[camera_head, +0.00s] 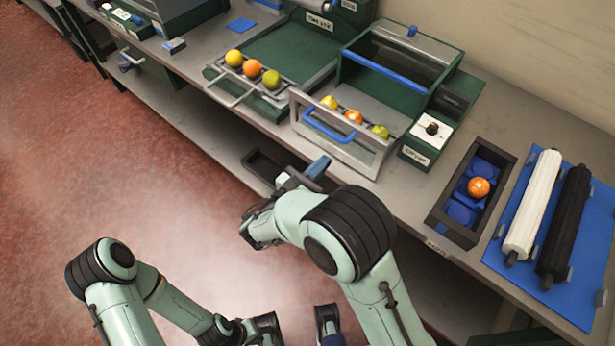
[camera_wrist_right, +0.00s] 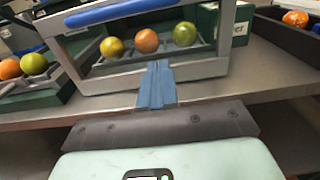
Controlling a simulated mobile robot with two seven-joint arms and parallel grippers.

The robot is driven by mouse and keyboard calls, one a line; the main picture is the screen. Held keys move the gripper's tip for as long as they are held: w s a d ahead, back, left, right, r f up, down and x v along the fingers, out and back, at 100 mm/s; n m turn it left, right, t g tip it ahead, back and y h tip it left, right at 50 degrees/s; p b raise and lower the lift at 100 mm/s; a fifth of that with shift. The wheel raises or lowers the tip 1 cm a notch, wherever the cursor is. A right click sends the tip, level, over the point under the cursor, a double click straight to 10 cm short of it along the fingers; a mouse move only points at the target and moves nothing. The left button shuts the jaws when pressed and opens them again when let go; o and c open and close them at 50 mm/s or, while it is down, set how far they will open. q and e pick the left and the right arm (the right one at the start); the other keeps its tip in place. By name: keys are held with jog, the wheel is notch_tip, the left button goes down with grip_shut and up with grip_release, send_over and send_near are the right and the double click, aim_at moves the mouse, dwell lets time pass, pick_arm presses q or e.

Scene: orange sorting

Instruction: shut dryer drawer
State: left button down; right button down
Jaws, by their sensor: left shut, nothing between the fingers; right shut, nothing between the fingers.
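The dryer drawer (camera_head: 345,155) is pulled out from the green dryer housing (camera_head: 385,85). Its grey-framed clear front carries a blue handle (camera_head: 330,128). Three fruits, yellow, orange and green, sit in it. In the right wrist view the drawer front (camera_wrist_right: 205,70) stands just beyond the fingertips. My right gripper (camera_head: 318,168) is shut and empty, in front of and below the drawer front; its blue fingers (camera_wrist_right: 157,88) overlap the lower frame in the wrist view, and I cannot tell whether they touch. My left gripper (camera_head: 330,338) is shut at the bottom edge, far from the drawer, partly cut off.
A tray with three fruits (camera_head: 235,90) stands left of the dryer. Right of it are the dryer's knob box (camera_head: 430,132), a dark crate (camera_head: 440,210) with one orange, and a blue mat (camera_head: 545,285) with two rollers. Floor before the bench is clear.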

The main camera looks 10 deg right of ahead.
aim_at(377, 116)
jog(key=x, duration=0.6)
dwell(0.3)
